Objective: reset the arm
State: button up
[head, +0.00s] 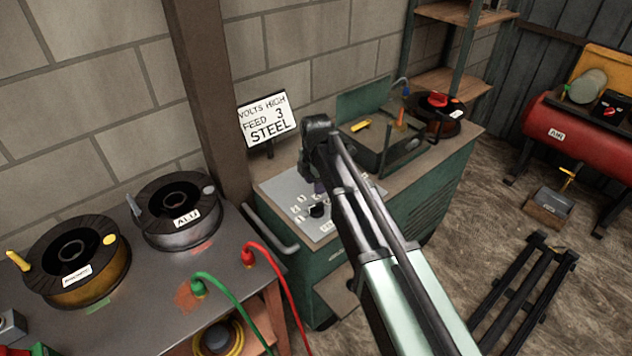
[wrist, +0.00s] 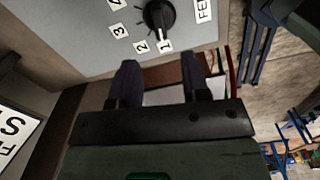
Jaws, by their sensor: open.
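My arm reaches from the bottom right of the head view to the green welding machine (head: 420,205). My gripper (wrist: 160,75) shows in the wrist view with its two dark fingers apart and nothing between them. In the head view my arm mostly hides it. The fingers are close to the grey control panel (wrist: 100,25), near a black feed knob (wrist: 158,17) ringed with numbers. The knob's white mark appears to face the 1. I cannot tell from the pictures whether the fingers touch the panel. The panel also shows in the head view (head: 290,192).
A sign (head: 267,120) reading VOLTS HIGH, FEED 3, STEEL stands behind the panel. An open compartment and a dark spool (head: 437,122) are on the machine's right. A bench at left carries the ALU spool (head: 165,232), another spool (head: 60,285) and red and green cables.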

jog(key=shift+r, duration=0.65)
jog(key=s+d+m, duration=1.9)
jog(key=s+m, duration=0.1)
jog(key=m, duration=0.4)
jog(key=shift+s+d, duration=0.2)
jog(key=shift+r, duration=0.1)
